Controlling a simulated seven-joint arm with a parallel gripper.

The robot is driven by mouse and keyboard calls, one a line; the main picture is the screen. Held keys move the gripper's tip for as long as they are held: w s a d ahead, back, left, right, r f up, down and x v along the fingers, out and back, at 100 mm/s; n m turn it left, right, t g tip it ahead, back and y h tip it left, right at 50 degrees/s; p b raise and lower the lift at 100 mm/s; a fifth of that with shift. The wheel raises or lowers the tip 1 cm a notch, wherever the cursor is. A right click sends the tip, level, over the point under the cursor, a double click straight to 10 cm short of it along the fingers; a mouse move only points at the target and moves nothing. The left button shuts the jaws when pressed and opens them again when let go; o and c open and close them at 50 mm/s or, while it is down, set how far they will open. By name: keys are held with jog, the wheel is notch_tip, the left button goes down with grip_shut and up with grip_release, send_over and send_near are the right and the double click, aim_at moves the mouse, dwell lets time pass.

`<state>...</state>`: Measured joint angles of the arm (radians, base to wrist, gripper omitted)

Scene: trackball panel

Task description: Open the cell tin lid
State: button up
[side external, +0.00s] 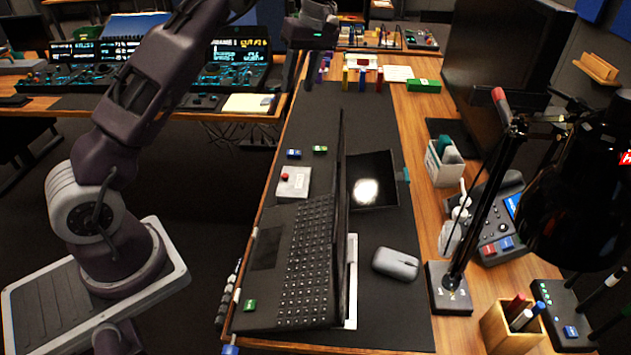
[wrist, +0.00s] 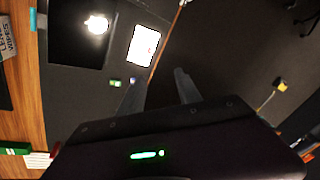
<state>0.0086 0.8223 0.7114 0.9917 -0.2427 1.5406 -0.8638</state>
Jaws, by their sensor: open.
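In the wrist view the tin (wrist: 143,46) shows as a bright white block near the mat's edge. My gripper (wrist: 158,92) is open, with nothing seen between its two fingers. In the side external view it hangs high over the far part of the mat, behind the tin and well apart from it.
An open laptop (side external: 305,255) stands right beside the tin. A black square panel (side external: 372,195) with a bright reflection and a grey mouse (side external: 396,264) lie right of the screen.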

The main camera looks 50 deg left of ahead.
jog(key=s+d+r+m+t+h, duration=0.2)
jog(key=s+d+r+m+t, duration=0.3)
jog(key=s+d+r, duration=0.6)
jog(key=s+d+f+m+t, duration=0.15)
jog(key=s+d+m, duration=0.3)
jog(key=s, duration=0.55)
jog(key=s+d+f+m+t, duration=0.1)
jog(key=s+d+f+m, duration=0.2)
jog(key=s+m, duration=0.45)
jog(key=n+g, duration=0.5)
jog(key=n, duration=0.9)
send_over(285, 175)
notch_tip(285, 175, down, 28)
jog(key=shift+a+r, duration=0.1)
jog(key=shift+r, duration=0.1)
notch_tip(285, 175, down, 7)
jog(key=shift+r, duration=0.1)
grip_shut()
